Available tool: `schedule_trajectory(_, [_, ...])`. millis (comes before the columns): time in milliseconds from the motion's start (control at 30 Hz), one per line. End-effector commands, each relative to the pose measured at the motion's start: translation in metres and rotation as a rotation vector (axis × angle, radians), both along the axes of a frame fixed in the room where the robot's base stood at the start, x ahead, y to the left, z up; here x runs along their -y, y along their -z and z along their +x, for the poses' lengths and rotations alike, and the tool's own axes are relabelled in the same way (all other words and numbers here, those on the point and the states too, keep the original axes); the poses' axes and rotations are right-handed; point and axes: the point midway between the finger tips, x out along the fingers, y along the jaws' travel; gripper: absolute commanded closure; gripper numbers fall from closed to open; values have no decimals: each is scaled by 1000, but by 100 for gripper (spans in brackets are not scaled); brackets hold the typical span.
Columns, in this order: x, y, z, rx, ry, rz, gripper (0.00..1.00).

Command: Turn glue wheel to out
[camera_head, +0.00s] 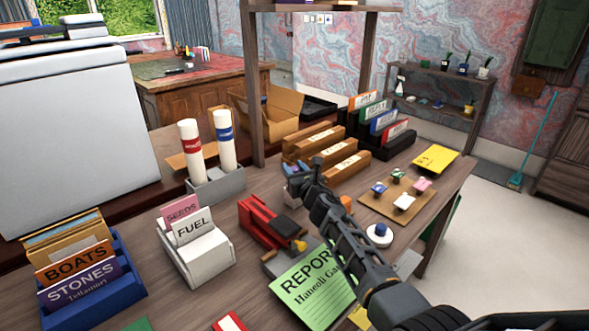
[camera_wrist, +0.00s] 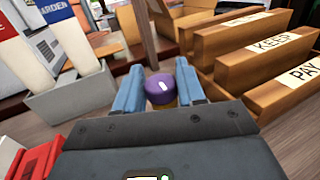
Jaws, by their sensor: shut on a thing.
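In the wrist view, a round purple wheel (camera_wrist: 159,87) with a short white mark on its face sits between the two blue fingers of my gripper (camera_wrist: 159,90). I take it to be the glue wheel. A sliver of yellow shows just under it. My gripper is shut on it, one finger on each side. Which setting the mark points to cannot be told.
Wooden label boxes (camera_wrist: 260,45) stand close on the right in the wrist view. A grey holder (camera_wrist: 70,100) with white tubes stands on the left. A red stapler-like tool (camera_head: 265,220) and a green report (camera_head: 312,287) lie near my arm in the head view.

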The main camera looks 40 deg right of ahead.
Motion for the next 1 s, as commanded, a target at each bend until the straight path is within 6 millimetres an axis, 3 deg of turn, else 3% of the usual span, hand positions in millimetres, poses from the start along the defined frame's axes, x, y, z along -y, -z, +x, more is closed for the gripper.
schedule_trajectory(533, [2, 1, 0, 0, -350, -1, 92])
schedule_trajectory(967, [0, 0, -1, -2, -386, 2, 92])
schedule_trajectory(1000, [0, 0, -1, -2, -386, 2, 57])
